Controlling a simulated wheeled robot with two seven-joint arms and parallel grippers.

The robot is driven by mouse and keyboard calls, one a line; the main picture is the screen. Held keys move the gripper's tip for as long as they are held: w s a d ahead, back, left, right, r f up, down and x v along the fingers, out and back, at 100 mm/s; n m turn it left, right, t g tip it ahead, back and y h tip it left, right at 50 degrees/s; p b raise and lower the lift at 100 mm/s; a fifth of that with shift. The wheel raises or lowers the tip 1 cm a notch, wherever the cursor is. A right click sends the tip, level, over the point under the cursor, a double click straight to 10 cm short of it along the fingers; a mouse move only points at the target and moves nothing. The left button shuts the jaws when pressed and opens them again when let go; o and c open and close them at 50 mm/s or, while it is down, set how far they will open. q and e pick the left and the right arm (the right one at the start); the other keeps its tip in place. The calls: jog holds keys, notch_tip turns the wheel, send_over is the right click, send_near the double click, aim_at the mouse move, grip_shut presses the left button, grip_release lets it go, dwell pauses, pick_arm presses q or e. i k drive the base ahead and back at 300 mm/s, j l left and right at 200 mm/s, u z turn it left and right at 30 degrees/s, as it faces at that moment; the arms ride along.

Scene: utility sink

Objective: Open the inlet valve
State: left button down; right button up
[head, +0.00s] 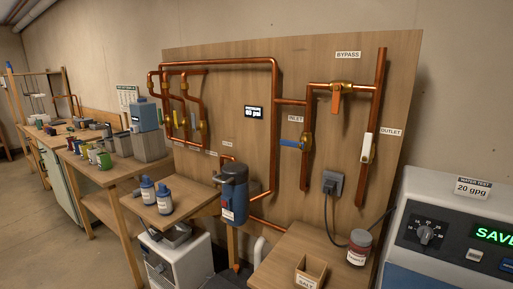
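The inlet valve (306,142) sits on a vertical copper pipe on the wooden wall panel, just below the INLET label (296,118). Its blue lever handle (290,143) points left, roughly level, across the pipe. Neither of my grippers shows in the head view, and nothing touches the handle.
The bypass valve has an orange handle (335,104) hanging down across its pipe. The outlet valve's white handle (368,148) lies along its pipe. A blue-grey canister (234,190) stands below left. A salt box (309,272) and a jar (359,247) stand on the front shelf.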

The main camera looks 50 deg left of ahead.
aim_at(300, 145)
jog(key=u, duration=1.3)
jog(key=i+z, duration=0.1)
